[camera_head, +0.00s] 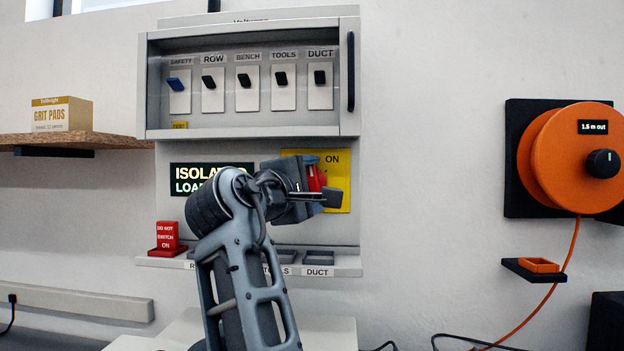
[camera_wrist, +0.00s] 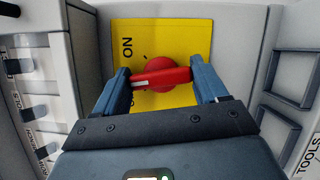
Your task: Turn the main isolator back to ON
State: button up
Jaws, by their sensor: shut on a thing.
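The main isolator is a red handle (camera_wrist: 163,75) on a yellow plate (camera_wrist: 180,35) on the wall panel. It also shows in the head view (camera_head: 316,178), mostly behind my gripper. In the wrist view my gripper (camera_wrist: 161,77) has one blue finger at each end of the handle's red bar and is shut on it. A pale mark shows near the bar's left end there. The plate's ON lettering lies beyond that end, upper left; other lettering is partly covered by a finger. A dark display (camera_head: 205,180) reads "ISOLA…" and "LOA…", the rest hidden by my arm.
Above is a switch cabinet (camera_head: 250,126) with labelled switches, SAFETY being blue. Below, a ledge (camera_head: 345,266) carries small trays and a red DO NOT SWITCH ON tag (camera_head: 167,234). An orange reel (camera_head: 570,155) hangs right; a shelf (camera_head: 70,140) holds a GRIT PADS box (camera_head: 62,114).

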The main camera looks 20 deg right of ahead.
jog(key=m+p, duration=0.1)
jog(key=m, duration=0.1)
jog(key=m+g+y, duration=0.1)
jog(key=m, duration=0.2)
jog(key=shift+y+p, duration=0.3)
jog(key=shift+p, duration=0.1)
jog(key=m+y+p, duration=0.1)
jog(key=m+y, duration=0.1)
jog(key=m, duration=0.2)
jog(key=shift+g, duration=0.4)
jog(key=shift+m, duration=0.3)
jog(key=o, duration=1.1)
jog(key=shift+c, duration=0.2)
jog(key=b+v, duration=0.1)
jog(key=v, duration=0.6)
jog(key=shift+s+r, duration=0.2)
jog(key=shift+s, duration=0.15)
jog(key=shift+a, duration=0.15)
